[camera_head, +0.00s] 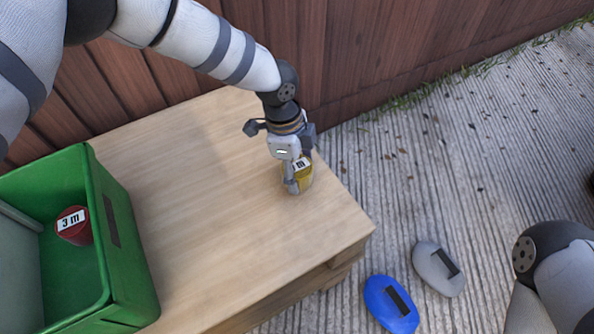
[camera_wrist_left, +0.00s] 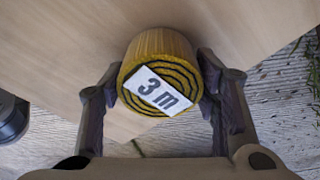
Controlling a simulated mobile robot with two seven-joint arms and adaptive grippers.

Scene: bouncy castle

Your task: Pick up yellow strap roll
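The yellow strap roll (camera_head: 303,181) is near the right edge of the wooden table in the head view. In the left wrist view the roll (camera_wrist_left: 160,82) shows its striped end with a white "3 m" label facing the camera. My left gripper (camera_head: 297,178) reaches down over it from above. In the left wrist view the gripper's two fingers (camera_wrist_left: 160,75) press against opposite sides of the roll. I cannot tell whether the roll's underside touches the table. My right gripper is out of view; only part of that arm shows at the lower right.
A green crate (camera_head: 118,235) holding a red "3 m" roll (camera_head: 73,226) stands at the table's left. The wooden table (camera_head: 215,215) is clear between crate and gripper. A wooden fence (camera_head: 375,50) runs behind. Blue (camera_head: 381,302) and grey (camera_head: 430,268) oval objects lie on the ground.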

